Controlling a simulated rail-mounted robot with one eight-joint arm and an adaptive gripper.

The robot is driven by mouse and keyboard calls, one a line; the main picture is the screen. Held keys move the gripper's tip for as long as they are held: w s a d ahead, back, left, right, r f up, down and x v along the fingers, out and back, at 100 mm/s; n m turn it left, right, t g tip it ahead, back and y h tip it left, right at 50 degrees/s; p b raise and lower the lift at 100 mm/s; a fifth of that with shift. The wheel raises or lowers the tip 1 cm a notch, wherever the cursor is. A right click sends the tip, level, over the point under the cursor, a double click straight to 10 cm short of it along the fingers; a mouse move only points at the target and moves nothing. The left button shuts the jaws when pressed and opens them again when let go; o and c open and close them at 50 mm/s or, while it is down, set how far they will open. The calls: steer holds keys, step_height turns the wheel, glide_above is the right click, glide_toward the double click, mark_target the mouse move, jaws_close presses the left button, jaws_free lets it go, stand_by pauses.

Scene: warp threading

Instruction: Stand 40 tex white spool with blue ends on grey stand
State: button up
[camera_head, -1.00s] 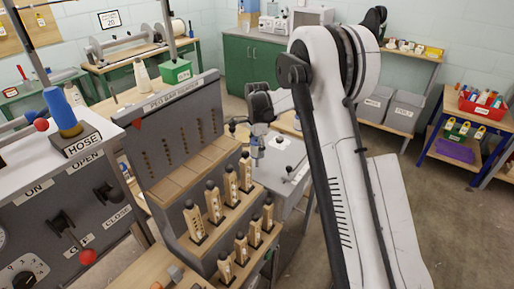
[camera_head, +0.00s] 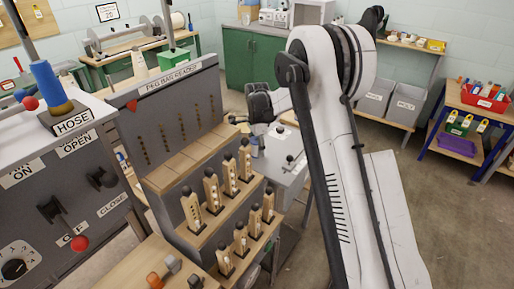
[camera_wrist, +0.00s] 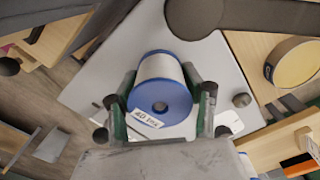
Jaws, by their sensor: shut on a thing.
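My gripper (camera_wrist: 162,108) is shut on the white spool with blue ends (camera_wrist: 160,68) in the wrist view. One green finger presses each side. The near blue end faces the camera, with its dark central hole, and a white label below it reads "40 TEX". Behind the spool is a flat pale grey surface (camera_wrist: 85,97); I cannot tell whether the spool touches it. In the head view the gripper is small and partly hidden behind the peg board, above a light grey box-like unit (camera_head: 285,178). I cannot tell whether that unit is the grey stand.
A grey peg board (camera_head: 180,100) with several wooden pegs (camera_head: 212,190) stands close on the left. Grey bins (camera_head: 405,105) and a red tray (camera_head: 483,97) are farther right.

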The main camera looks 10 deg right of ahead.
steer(key=shift+f+b, duration=0.65)
steer(key=shift+f, duration=0.1)
stand_by(0.3)
steer(key=o, duration=1.3)
steer(key=shift+c, duration=0.2)
